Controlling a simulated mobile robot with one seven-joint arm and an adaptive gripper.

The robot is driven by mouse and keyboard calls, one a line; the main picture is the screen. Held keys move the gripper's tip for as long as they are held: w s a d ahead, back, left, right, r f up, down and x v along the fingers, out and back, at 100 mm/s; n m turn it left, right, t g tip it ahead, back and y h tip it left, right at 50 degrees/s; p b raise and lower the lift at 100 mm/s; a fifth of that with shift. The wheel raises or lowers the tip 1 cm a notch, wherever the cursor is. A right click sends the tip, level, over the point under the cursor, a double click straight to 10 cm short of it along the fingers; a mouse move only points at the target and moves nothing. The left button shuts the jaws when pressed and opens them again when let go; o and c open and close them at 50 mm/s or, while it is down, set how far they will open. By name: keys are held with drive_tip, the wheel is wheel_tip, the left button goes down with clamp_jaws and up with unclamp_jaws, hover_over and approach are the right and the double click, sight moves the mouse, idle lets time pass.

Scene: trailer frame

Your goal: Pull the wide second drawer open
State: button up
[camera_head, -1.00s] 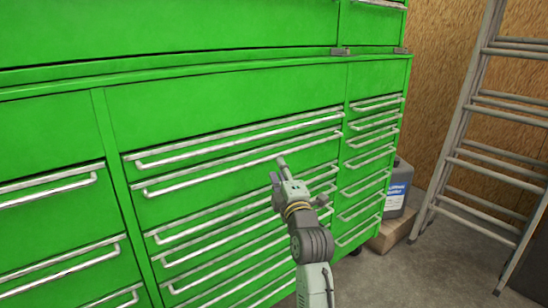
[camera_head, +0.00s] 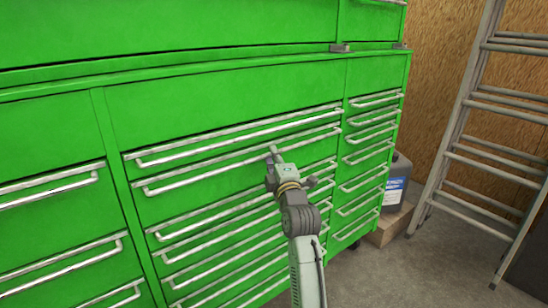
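The green tool cabinet has a middle column of wide drawers with long silver bar handles. The wide second drawer (camera_head: 215,170) is flush with the cabinet front, its bar handle (camera_head: 200,173) running along its top edge. My gripper (camera_head: 269,163) is in front of this drawer, right of its middle. Its fingers look spread apart with nothing between them. The upper finger overlaps the second handle in the picture; I cannot tell whether it touches. The gripper hides a small part of the handle and drawer front.
The top wide drawer's handle (camera_head: 220,143) runs close above. Narrower drawers (camera_head: 365,158) stand to the right and others (camera_head: 50,225) to the left. A grey jug (camera_head: 397,180) on a box and a ladder (camera_head: 465,120) stand at the right. The floor (camera_head: 400,265) at lower right is clear.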

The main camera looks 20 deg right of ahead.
clamp_jaws()
drive_tip(key=shift+s, duration=0.1)
idle(0.4)
